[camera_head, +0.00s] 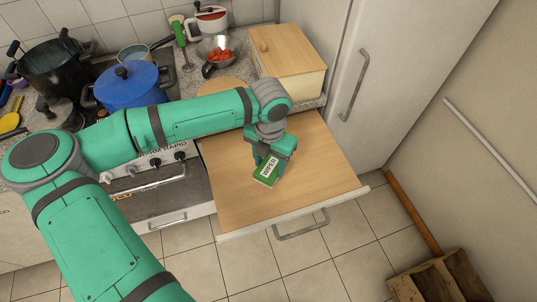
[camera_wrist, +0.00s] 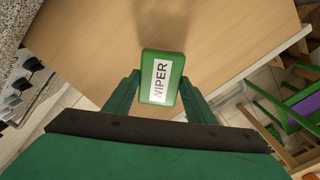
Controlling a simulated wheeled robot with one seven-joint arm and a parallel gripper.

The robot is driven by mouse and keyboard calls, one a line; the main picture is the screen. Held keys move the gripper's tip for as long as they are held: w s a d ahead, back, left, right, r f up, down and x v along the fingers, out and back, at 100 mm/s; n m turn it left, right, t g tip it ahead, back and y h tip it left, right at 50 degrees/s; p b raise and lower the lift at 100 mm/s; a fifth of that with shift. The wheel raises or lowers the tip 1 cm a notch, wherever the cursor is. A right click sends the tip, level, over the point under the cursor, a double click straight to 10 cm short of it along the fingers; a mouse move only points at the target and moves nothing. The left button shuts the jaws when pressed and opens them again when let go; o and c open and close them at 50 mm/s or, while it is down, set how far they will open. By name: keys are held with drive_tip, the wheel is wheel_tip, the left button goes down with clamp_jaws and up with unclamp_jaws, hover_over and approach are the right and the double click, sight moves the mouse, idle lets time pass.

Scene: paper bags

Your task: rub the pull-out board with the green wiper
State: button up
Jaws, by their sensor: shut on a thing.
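The green wiper (camera_head: 267,170) has a white label reading WIPER. It is over the wooden pull-out board (camera_head: 235,203), near the board's middle; I cannot tell for sure whether it touches the surface. My gripper (camera_head: 275,155) points down and is shut on the wiper. In the wrist view the wiper (camera_wrist: 162,77) sits between the two fingers of my gripper (camera_wrist: 160,92), with the board (camera_wrist: 100,45) beyond it. The board is pulled out from under the counter, and part of it is hidden by my arm.
A wooden bread box (camera_head: 288,55) stands on the counter behind the board. A blue pot (camera_head: 131,85) and a black pot (camera_head: 52,68) stand on the stove at left. A bowl of tomatoes (camera_head: 219,52) is at the back. A tall white fridge (camera_head: 400,70) stands at right.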

drive_tip(key=shift+r, duration=2.05)
